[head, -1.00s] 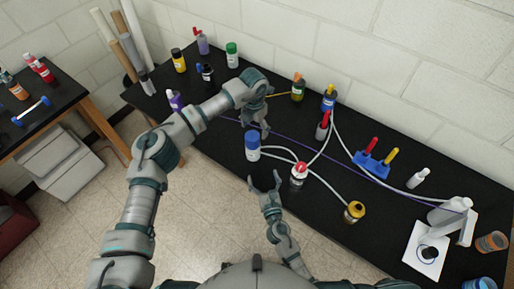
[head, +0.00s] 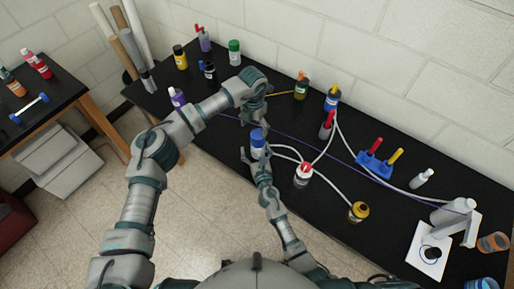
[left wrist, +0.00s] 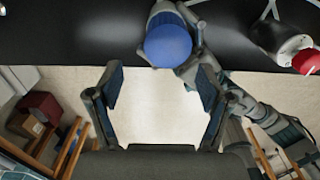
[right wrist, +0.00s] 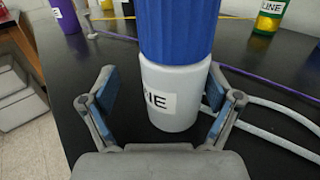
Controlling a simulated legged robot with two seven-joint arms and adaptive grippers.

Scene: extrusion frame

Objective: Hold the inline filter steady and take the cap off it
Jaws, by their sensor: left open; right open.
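The inline filter appears to be the white bottle (right wrist: 170,95) with a ribbed blue cap (right wrist: 178,28), standing upright on the black bench; its label is partly readable. In the head view the blue cap (head: 257,137) is just below my left gripper (head: 256,116). The cap also shows from above in the left wrist view (left wrist: 168,42), beyond my open, empty left fingers (left wrist: 160,90). My right gripper (head: 255,163) is open at the near side of the bottle. In the right wrist view the white body lies ahead of and between my right fingers (right wrist: 158,105), not gripped.
White tubes (head: 285,148) run beside the filter toward a white, red-topped bottle (head: 304,174) on its right. A purple cord (head: 338,152) crosses the bench. A blue holder (head: 374,165), a yellow-capped bottle (head: 358,211) and other bottles stand farther right and behind.

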